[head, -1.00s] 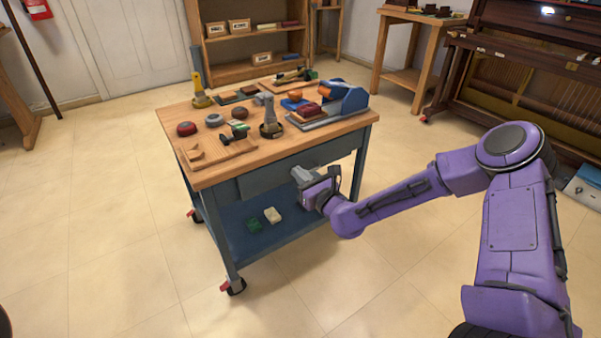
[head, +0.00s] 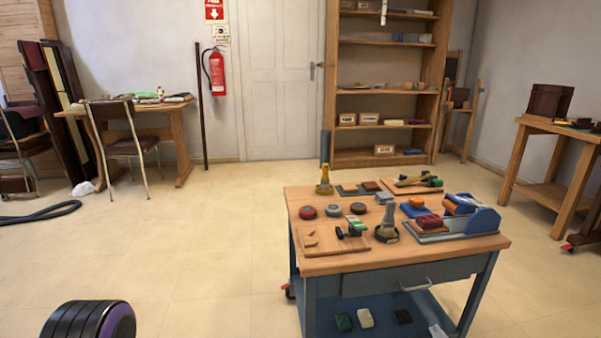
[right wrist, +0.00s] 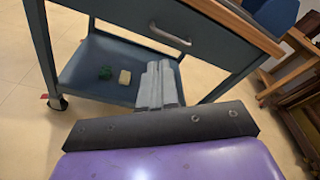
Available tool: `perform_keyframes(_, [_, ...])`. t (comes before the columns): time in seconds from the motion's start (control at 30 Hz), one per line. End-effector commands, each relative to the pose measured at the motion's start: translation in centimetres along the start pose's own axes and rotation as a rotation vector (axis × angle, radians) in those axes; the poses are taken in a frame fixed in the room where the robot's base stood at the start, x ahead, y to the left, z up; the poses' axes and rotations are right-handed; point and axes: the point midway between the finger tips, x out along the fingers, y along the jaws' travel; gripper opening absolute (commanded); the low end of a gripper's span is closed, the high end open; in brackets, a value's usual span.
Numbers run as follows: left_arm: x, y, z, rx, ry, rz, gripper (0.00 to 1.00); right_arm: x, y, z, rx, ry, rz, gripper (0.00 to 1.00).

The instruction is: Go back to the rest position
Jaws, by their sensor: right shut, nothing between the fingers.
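My right gripper (right wrist: 160,68) is grey, shut and empty. In the right wrist view it points at the front of the workbench cart, below the drawer handle (right wrist: 170,35) and apart from it. In the head view only its grey tip (head: 437,331) shows at the bottom edge, in front of the cart's lower shelf. The rest of my right arm is out of the head view. A dark, purple-ringed part of my left arm shows at the lower left; my left gripper is not in view.
The wheeled cart (head: 330,264) has tools and pads on top. Its drawer (head: 375,284) looks closed. Its lower shelf (right wrist: 85,75) holds a green block (right wrist: 105,73) and a cream block (right wrist: 125,77). Open floor (head: 200,265) lies left of the cart.

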Motion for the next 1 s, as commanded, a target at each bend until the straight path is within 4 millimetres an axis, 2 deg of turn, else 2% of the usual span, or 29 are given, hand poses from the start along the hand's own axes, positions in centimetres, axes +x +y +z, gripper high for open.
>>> perform_keyframes(0.07, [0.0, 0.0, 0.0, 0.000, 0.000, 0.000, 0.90, -0.8, 2.2, -2.0, -0.302, 0.116, 0.089, 0.00])
perform_keyframes(0.17, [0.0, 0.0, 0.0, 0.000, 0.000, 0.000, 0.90, -3.4, 6.2, -6.1, -0.745, 0.260, 0.304, 0.00])
perform_keyframes(0.2, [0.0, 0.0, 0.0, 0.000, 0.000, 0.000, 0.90, -5.0, 7.9, -8.0, -0.932, 0.304, 0.422, 0.00])
perform_keyframes(0.3, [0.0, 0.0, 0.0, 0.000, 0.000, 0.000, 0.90, -9.9, 11.3, -12.2, -1.316, 0.362, 0.717, 0.00])
perform_keyframes(0.43, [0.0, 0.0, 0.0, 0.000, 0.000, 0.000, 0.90, -15.4, 13.5, -15.7, -1.608, 0.369, 1.001, 0.00])
perform_keyframes(0.6, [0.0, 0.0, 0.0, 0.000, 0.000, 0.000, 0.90, -21.1, 15.4, -18.2, -1.782, 0.347, 1.235, 0.00])
perform_keyframes(0.67, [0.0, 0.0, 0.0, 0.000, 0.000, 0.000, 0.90, -22.8, 16.3, -18.7, -1.835, 0.301, 1.298, 0.00])
perform_keyframes(0.73, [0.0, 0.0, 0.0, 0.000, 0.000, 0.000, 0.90, -25.3, 17.6, -19.6, -1.875, 0.242, 1.386, 0.00])
perform_keyframes(0.8, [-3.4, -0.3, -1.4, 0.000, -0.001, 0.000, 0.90, -25.2, 15.2, -16.4, -1.865, 0.257, 1.364, 0.00])
perform_keyframes(1.0, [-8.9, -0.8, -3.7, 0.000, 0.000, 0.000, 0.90, -26.1, 11.8, -11.5, -1.862, 0.257, 1.362, 0.00])
